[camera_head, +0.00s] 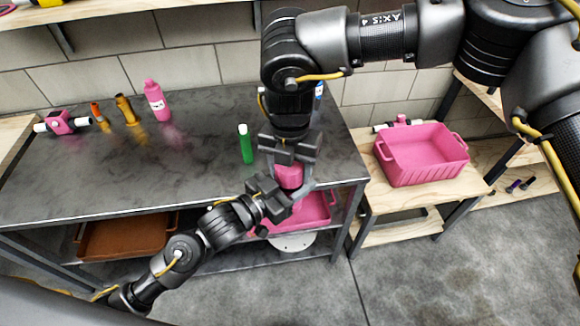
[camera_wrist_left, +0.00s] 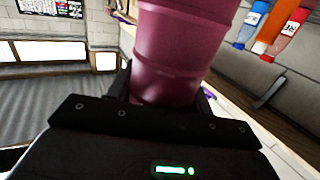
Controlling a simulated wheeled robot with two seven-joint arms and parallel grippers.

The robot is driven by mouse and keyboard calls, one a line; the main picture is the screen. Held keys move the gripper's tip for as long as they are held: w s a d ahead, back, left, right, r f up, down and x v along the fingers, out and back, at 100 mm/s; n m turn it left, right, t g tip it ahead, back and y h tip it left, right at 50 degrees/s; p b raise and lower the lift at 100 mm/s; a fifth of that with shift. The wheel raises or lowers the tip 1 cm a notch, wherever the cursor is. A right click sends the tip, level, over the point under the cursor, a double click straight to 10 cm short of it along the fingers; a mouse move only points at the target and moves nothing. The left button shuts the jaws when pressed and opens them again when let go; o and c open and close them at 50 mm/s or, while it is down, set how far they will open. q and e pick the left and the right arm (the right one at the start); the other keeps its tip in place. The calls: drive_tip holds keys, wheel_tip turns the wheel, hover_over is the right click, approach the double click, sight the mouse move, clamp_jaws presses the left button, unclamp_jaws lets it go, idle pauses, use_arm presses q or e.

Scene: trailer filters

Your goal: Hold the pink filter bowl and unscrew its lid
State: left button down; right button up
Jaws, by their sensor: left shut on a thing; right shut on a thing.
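The pink filter bowl (camera_head: 289,178) is at the front edge of the dark workbench, held between my two grippers. My left gripper (camera_head: 287,192) comes in from the lower left and is shut on the bowl from the side. In the left wrist view the ribbed pink bowl (camera_wrist_left: 183,50) stands between the two fingers. My right gripper (camera_head: 289,157) points down from above and is shut on the top of the pink piece, where the lid sits. The lid is mostly hidden by the right gripper, so I cannot tell how far it is turned.
A green marker-like bottle (camera_head: 245,144) stands on the workbench (camera_head: 90,180) just left of my right gripper. A pink bottle (camera_head: 156,101), amber fittings (camera_head: 127,110) and a pink-and-white filter head (camera_head: 61,123) are farther left. A pink bin (camera_head: 420,153) sits on the right table.

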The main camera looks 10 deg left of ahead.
drive_tip(key=shift+d, duration=0.1)
drive_tip(key=o, duration=1.1)
drive_tip(key=shift+r, duration=0.1)
drive_tip(key=shift+r, duration=2.2)
drive_tip(key=shift+c, duration=0.4)
wheel_tip(320, 180, up, 3)
drive_tip(key=m, duration=0.3)
drive_tip(key=shift+w+r, duration=0.1)
drive_tip(key=shift+r, duration=0.15)
wheel_tip(320, 180, down, 8)
drive_tip(key=shift+f, duration=0.1)
